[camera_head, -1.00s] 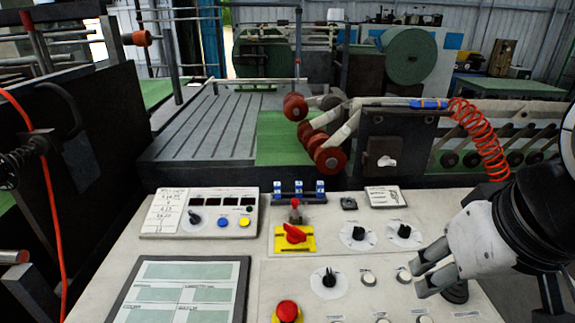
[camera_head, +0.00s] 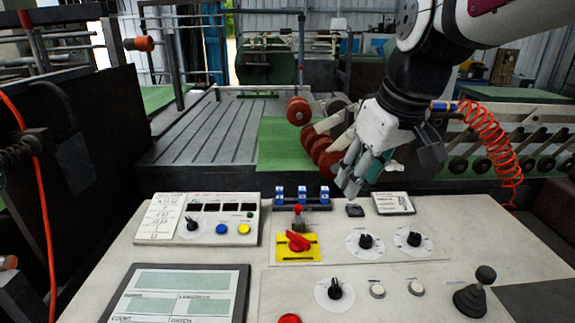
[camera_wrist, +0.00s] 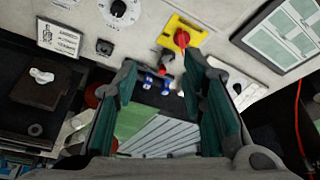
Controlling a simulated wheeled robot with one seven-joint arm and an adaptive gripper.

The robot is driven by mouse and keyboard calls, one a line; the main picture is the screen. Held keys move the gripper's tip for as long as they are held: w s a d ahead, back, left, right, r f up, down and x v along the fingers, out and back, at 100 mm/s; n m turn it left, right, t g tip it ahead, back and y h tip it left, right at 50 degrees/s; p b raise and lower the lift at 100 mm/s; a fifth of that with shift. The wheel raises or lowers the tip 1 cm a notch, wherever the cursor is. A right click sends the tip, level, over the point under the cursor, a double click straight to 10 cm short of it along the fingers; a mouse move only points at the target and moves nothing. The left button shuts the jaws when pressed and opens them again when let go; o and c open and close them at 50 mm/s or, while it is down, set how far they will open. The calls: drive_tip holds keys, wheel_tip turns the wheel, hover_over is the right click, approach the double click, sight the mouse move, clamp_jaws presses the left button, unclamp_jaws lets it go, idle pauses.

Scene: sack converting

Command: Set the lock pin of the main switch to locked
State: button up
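The main switch is a red rotary handle (camera_head: 298,241) on a yellow plate (camera_head: 284,256), set on the pale console. The lock pin (camera_head: 298,219), a grey post with a red top, stands upright just behind the handle. My gripper (camera_head: 350,183) hangs fingers down, above and behind the console, to the right of the pin and apart from it. In the wrist view my gripper (camera_wrist: 160,72) is open and empty, with green finger pads wide apart. The pin (camera_wrist: 166,64) and the red handle (camera_wrist: 182,39) show near and beyond the fingertips.
A row of blue-and-white blocks (camera_head: 302,196) stands behind the pin. Black knobs (camera_head: 365,242) lie to the right, a joystick (camera_head: 476,293) at the front right. A display panel (camera_head: 180,293) and a button box (camera_head: 200,218) lie left. Red rollers (camera_head: 325,155) stand behind.

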sight(298, 206)
drive_tip(key=w+a+f+n+y+b, duration=0.1)
drive_tip(key=w+a+f+n, duration=0.15)
drive_tip(key=w, duration=0.45)
drive_tip(key=w+a+f+n+y+b, duration=0.1)
drive_tip(key=w+a+f, duration=0.15)
drive_tip(key=w, duration=0.35)
drive_tip(key=shift+g, duration=0.3)
drive_tip(key=x, duration=1.3)
drive_tip(key=shift+w+d+f, duration=0.15)
drive_tip(key=shift+f, duration=0.1)
clamp_jaws()
